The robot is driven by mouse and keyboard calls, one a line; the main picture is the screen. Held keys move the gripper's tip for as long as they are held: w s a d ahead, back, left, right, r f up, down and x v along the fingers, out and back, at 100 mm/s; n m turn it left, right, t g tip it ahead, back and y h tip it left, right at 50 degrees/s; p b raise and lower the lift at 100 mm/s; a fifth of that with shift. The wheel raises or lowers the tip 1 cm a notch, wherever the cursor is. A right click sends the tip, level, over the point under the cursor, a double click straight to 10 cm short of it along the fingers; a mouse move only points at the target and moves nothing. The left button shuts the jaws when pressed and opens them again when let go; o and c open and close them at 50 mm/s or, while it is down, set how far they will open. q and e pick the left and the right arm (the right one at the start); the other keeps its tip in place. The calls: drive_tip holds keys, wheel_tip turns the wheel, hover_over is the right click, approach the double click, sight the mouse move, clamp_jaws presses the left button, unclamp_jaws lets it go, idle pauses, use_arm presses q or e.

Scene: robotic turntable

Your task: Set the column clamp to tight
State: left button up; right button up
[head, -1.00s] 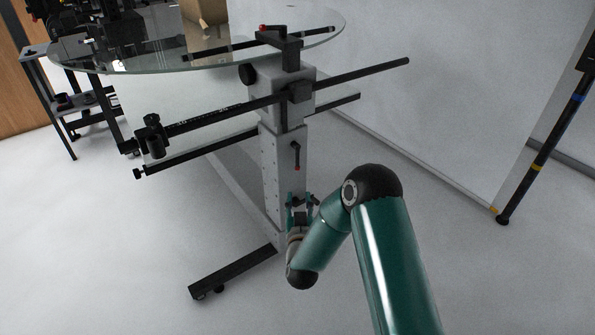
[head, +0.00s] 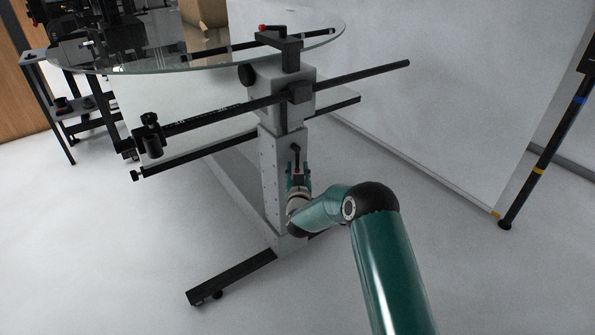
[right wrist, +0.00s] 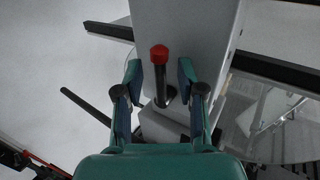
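The column clamp is a black lever (head: 296,152) with a red tip on the front of the grey column (head: 270,180). The lever hangs roughly downward, and its lower part is at my right gripper (head: 298,172). In the right wrist view the red tip (right wrist: 159,54) shows between the two spread fingers of my right gripper (right wrist: 160,72). Gaps show on both sides of the lever, so the fingers look apart from it. How deep the lever sits between them is hard to tell. My left gripper is in neither view.
A round glass turntable (head: 200,58) sits above the column, with another red-tipped lever (head: 262,28) near its edge. Long black bars (head: 360,75) cross the column above my gripper. A black foot (head: 232,277) lies on the floor. Floor to the right is open.

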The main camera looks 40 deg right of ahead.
clamp_jaws()
